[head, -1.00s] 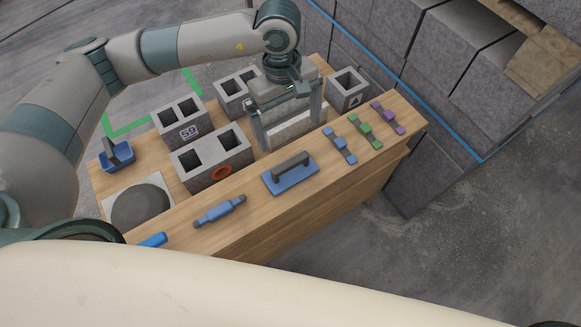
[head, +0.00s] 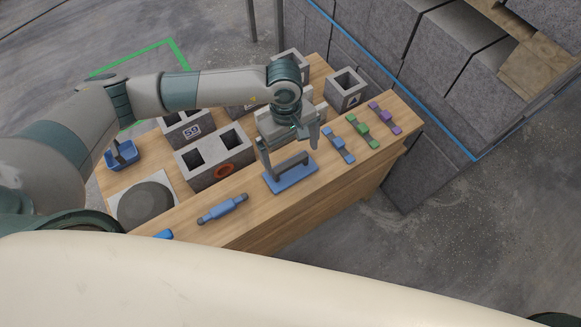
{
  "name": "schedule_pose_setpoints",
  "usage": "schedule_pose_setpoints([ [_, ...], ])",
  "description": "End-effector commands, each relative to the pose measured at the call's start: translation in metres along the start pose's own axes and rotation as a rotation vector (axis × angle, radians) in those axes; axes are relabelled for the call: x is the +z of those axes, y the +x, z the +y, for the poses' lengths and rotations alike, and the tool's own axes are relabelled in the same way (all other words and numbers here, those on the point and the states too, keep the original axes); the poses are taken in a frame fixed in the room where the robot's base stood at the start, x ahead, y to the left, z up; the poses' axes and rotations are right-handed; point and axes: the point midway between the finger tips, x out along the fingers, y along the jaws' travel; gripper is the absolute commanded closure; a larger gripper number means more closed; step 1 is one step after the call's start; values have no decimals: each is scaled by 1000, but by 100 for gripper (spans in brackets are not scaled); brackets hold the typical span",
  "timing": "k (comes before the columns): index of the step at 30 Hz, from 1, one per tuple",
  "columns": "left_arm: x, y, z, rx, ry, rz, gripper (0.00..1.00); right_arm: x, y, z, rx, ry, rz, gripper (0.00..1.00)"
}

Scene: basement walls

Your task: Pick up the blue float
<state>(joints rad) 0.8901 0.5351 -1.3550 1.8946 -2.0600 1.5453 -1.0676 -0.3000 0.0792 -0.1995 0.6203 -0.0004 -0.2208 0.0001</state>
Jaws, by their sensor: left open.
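The blue float (head: 294,179), a flat blue plate with a dark grey bar handle, lies near the front edge of the wooden bench in the head view. My left gripper (head: 290,155) is open and hangs over the far side of the float. One finger is by the left end of the handle and overlaps it in the picture. The other finger is above and right of the handle. I cannot tell whether either finger touches the float. Nothing is between the fingers that I can see. My right gripper is not in view.
On the wooden bench (head: 256,226) are grey hollow blocks (head: 219,167) behind the float. A blue-handled tool (head: 222,209) lies left of it; blue, green (head: 362,129) and purple pieces lie right. A mortar mound (head: 145,203) and blue tray (head: 125,158) are far left.

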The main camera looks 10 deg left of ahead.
Motion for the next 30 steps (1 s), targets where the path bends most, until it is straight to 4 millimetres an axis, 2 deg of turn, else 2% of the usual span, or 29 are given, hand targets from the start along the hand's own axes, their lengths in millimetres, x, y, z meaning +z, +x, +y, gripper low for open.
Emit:
schedule_pose_setpoints([
  [8,0,8,-2,-4,-2,-2,0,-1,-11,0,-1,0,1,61],
  [13,-2,26,-4,-3,-2,-2,0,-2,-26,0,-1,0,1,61],
  [19,-4,48,-4,-1,-2,-1,0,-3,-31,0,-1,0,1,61],
  [30,-4,52,-4,0,0,0,0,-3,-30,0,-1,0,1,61],
])
